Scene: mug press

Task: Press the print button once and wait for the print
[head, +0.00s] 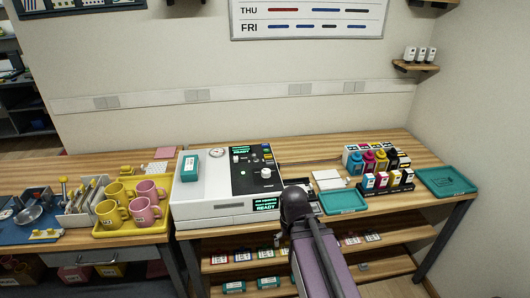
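A white printing machine (215,205) stands on the wooden bench. Its dark top panel (245,181) carries several small buttons and a pale round knob (266,173). I cannot tell which is the print button. An upper screen (250,150) and a front screen (265,204) have green text; the front one reads READY. My arm rises from the bottom, its dark joint (297,205) in front of the machine's right front corner. No gripper fingers show; the arm may hide them. Nothing visibly touches the panel.
Left of the machine, a yellow tray (101,234) holds pink and yellow mugs. A teal box (189,167) sits on the machine's left top. To the right are ink bottles (381,161), cartridges (388,182) and teal trays (345,201) (445,181). Shelves below hold small boxes.

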